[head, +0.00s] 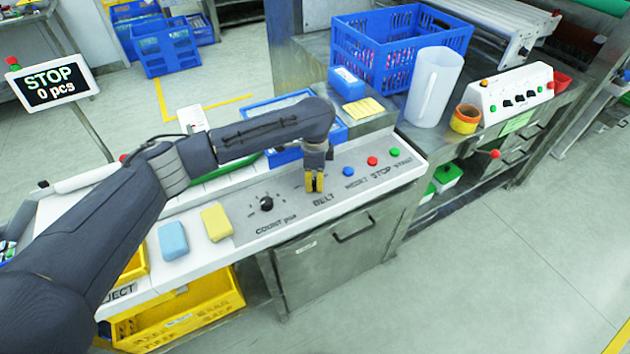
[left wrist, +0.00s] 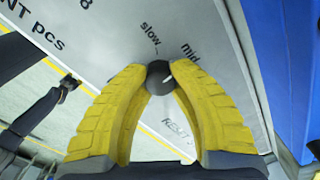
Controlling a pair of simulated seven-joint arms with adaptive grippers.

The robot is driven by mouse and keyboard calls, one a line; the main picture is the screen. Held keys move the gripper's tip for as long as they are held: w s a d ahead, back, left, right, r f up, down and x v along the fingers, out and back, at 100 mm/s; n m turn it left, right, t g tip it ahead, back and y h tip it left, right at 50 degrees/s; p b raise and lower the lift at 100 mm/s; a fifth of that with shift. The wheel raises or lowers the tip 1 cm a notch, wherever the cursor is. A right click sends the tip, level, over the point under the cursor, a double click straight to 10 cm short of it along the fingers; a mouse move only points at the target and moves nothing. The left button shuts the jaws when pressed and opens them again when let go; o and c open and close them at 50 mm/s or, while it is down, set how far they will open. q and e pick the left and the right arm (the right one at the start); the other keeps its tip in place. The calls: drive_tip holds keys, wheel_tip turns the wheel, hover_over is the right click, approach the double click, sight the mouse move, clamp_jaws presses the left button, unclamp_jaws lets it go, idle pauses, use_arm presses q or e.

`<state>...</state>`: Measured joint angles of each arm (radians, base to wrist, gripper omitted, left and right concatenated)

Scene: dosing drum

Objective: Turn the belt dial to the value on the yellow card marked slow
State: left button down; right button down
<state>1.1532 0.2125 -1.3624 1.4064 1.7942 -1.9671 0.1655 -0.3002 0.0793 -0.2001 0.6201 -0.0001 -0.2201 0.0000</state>
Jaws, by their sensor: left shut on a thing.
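My left gripper (head: 315,183) reaches down to the BELT spot on the white control panel (head: 340,178). In the left wrist view its yellow fingertips (left wrist: 158,75) are closed on either side of the small dark belt dial (left wrist: 158,78). The dial has a light mark on its face; where it points is unclear. The printed words "slow" and "mid" stand beyond the dial. In the head view the fingers hide the dial. A yellow card (head: 364,107) lies behind the panel; its writing is too small to read. My right gripper is not in view.
Left of my gripper is the COUNT knob (head: 266,203). To the right are blue, red and green buttons (head: 372,161). Yellow (head: 216,222) and blue (head: 173,240) blocks lie on the panel's left part. A white jug (head: 432,88) stands at the back right. A sign (head: 52,84) reads STOP, 0 pcs.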

sight(315, 181)
use_arm(q)
drive_tip(key=n, duration=1)
drive_tip(key=shift+n, duration=0.3)
idle(0.5)
drive_tip(key=c, duration=1)
unclamp_jaws()
drive_tip(key=shift+r, duration=0.1)
wheel_tip(315, 181, up, 12)
